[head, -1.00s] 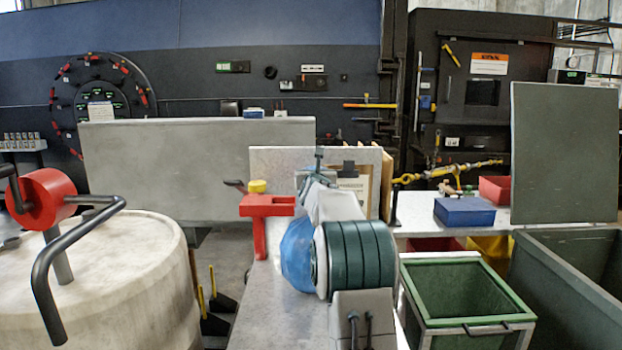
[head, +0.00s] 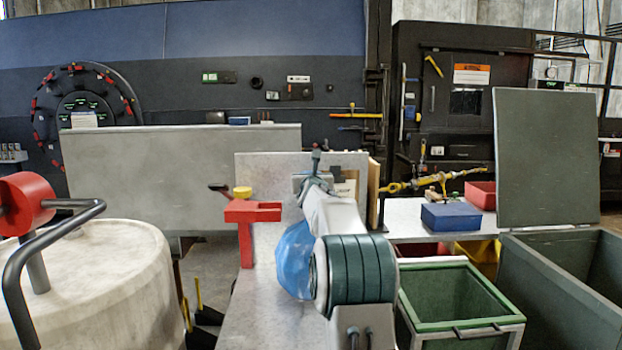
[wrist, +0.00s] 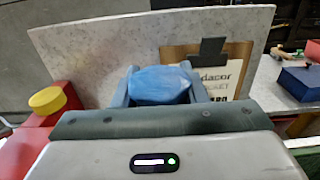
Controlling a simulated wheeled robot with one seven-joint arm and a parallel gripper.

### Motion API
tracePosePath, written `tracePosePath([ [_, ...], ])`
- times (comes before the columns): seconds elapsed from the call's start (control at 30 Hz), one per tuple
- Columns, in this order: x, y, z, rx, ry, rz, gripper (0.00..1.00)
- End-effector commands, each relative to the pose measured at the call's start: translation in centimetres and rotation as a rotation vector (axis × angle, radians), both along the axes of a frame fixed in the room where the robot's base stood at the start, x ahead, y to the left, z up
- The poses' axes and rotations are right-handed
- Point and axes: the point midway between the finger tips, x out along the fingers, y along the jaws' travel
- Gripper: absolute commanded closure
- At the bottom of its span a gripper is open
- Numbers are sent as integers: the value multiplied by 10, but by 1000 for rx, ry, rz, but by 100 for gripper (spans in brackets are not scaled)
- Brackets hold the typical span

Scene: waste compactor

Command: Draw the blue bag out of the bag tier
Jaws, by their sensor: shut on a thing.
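The blue bag (head: 293,262) is a crumpled, translucent sack beside my arm in the head view, partly hidden by my arm's green-banded joint. In the wrist view, blue bag material (wrist: 160,86) bulges between the two fingers of my gripper (wrist: 159,78), which is shut on it. The red bracket with a yellow knob (head: 252,212), which looks like the bag tier, stands just left of the bag. It also shows at the left of the wrist view (wrist: 40,118). Whether the bag touches it is unclear.
A speckled upright panel (wrist: 90,55) with a clipboard (wrist: 222,70) stands beyond my gripper. A pale drum (head: 95,275) with a red crank is at left. A green-rimmed bin (head: 455,298) and a blue box (head: 457,217) are at right. The grey bench (head: 260,320) lies below the bag.

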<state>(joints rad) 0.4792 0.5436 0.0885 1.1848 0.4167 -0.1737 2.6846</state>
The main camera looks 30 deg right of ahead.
Motion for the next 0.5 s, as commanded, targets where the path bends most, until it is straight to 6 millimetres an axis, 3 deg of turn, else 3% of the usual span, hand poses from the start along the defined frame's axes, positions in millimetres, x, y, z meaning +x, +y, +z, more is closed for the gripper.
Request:
tracePosePath([
  [0.5, -1, 0, -2, -2, -7, -1, 100],
])
